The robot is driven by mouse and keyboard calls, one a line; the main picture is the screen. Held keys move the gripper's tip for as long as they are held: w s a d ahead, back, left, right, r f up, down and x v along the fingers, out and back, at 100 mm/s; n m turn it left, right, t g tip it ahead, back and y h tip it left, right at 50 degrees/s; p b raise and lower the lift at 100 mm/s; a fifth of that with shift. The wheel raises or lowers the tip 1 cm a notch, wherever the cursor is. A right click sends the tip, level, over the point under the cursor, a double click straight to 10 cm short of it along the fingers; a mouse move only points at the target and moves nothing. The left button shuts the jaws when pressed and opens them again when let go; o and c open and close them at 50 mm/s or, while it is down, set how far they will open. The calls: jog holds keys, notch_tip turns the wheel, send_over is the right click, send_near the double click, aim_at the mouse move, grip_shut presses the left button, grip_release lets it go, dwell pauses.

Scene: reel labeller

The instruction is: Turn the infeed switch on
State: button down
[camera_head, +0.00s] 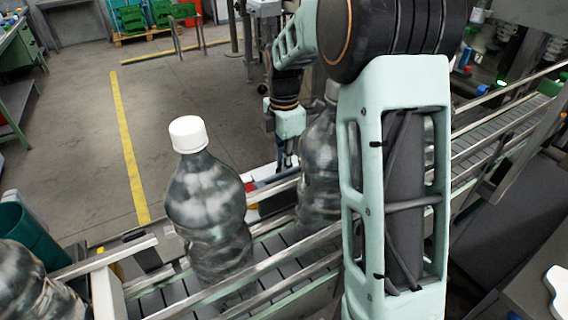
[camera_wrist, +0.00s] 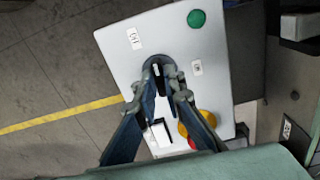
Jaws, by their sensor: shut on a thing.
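The infeed switch appears to be the dark rotary knob (camera_wrist: 156,66) on a pale control panel (camera_wrist: 122,60) in the wrist view. My gripper (camera_wrist: 163,84) is over the panel, its fingertips closed around the knob's handle. The fingers hide much of the knob, so I cannot tell which way it is turned. In the head view my gripper (camera_head: 288,160) reaches down behind the conveyor bottles, and the switch is hidden there.
The panel also carries a green button (camera_wrist: 196,18), a yellow and red button (camera_wrist: 204,119) and a black-framed white part (camera_wrist: 159,132). Large clear bottles (camera_head: 205,200) with white caps stand on the railed conveyor (camera_head: 150,302). Open floor (camera_head: 80,130) lies to the left.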

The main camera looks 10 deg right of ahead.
jog(key=m, duration=1)
jog(key=shift+m, duration=0.4)
jog(key=m, duration=0.6)
jog(key=shift+m, duration=0.3)
jog(key=c, duration=2)
grip_release()
notch_tip(320, 180, up, 12)
jog(key=shift+r, duration=0.1)
